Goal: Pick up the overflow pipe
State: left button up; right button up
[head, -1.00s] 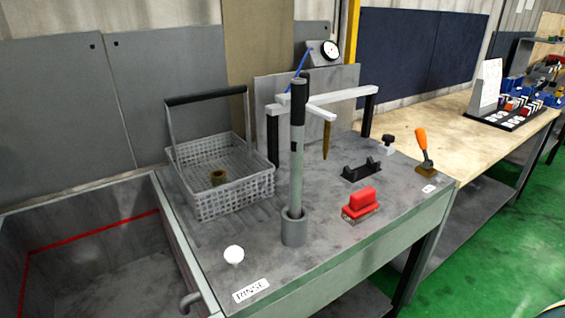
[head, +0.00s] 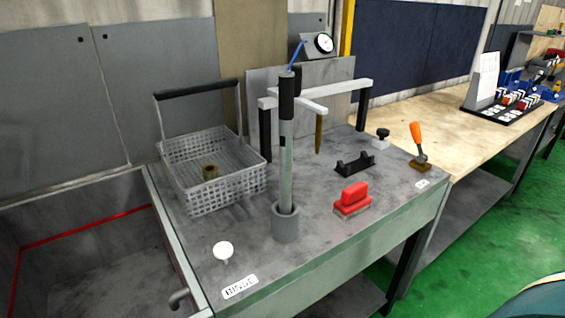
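The overflow pipe appears to be the tall grey-green tube (head: 286,160) with a black upper end. It stands upright in a grey round socket (head: 286,224) near the front of the grey bench top. A thin blue line runs from near its top toward a dial gauge (head: 324,43) behind. Neither of my grippers is in view.
A red-handled brush (head: 352,198), white knob (head: 223,250) and orange-handled lever (head: 417,140) are nearby. An open sink (head: 100,250) lies left.

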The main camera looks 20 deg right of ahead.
aim_at(286, 79)
jog(key=l+u, duration=0.45)
jog(key=l, duration=0.25)
jog(key=k+l+u, duration=0.15)
jog(key=l+u, duration=0.3)
jog(key=l, duration=0.2)
